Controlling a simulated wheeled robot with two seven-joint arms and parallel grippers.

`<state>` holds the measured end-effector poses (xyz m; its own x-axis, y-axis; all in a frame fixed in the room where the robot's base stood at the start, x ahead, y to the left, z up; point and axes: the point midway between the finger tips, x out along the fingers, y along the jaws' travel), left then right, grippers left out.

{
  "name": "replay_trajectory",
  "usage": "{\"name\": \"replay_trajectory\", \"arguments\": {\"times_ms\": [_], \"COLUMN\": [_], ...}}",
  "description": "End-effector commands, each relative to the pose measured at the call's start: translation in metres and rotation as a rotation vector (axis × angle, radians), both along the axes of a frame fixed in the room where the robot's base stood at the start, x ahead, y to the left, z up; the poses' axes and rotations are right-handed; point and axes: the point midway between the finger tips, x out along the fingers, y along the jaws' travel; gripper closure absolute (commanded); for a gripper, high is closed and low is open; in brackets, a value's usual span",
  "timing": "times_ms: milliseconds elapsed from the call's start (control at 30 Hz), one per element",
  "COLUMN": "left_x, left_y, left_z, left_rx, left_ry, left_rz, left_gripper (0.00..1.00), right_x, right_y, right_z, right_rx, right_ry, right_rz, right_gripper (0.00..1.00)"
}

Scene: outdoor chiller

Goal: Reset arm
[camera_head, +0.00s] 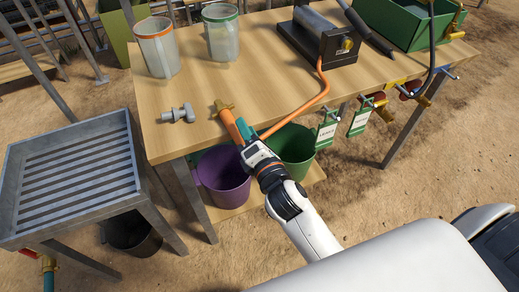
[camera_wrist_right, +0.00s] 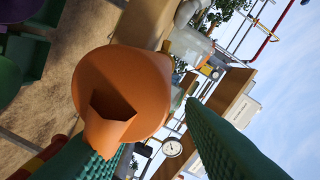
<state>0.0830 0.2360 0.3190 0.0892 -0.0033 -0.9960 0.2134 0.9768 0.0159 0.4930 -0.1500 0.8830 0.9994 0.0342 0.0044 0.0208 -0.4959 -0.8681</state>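My right arm reaches up from the bottom of the head view, and its gripper (camera_head: 235,124) is at the front edge of the wooden table. An orange hose-like piece with a brass-coloured end lies along one finger. In the right wrist view a large orange part (camera_wrist_right: 120,85) covers some of one green ribbed finger. The other green finger (camera_wrist_right: 225,140) stands apart from it, with background showing in the gap, so the gripper looks open. Exact contact with the orange part is unclear. My left gripper is not in view.
The wooden table (camera_head: 257,88) holds a grey fitting (camera_head: 178,115), two clear containers (camera_head: 221,38), a black-based pump (camera_head: 318,37) and a green box (camera_head: 405,20). Purple (camera_head: 222,178) and green (camera_head: 291,150) buckets sit below. A slatted metal stand (camera_head: 70,180) is at left.

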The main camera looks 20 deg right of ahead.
Motion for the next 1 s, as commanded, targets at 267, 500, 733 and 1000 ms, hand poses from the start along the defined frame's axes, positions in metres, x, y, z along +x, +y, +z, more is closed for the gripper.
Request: {"name": "replay_trajectory", "arguments": {"times_ms": [267,500,733,1000], "left_x": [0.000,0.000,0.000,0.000], "left_y": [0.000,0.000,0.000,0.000], "left_z": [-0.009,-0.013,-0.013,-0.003], "left_rx": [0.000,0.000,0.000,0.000], "left_ry": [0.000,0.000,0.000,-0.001], "left_rz": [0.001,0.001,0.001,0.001], "left_gripper": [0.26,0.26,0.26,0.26], "right_x": [-0.062,-0.089,-0.093,-0.084], "right_y": [-0.002,-0.003,-0.003,0.009], "right_z": [-0.003,-0.001,0.000,-0.084], "right_rx": [0.002,0.001,0.000,0.186], "right_ry": [0.005,0.001,-0.001,0.191], "right_rz": [0.000,0.000,0.000,0.023], "right_gripper": [0.65,0.65,0.65,0.65]}}
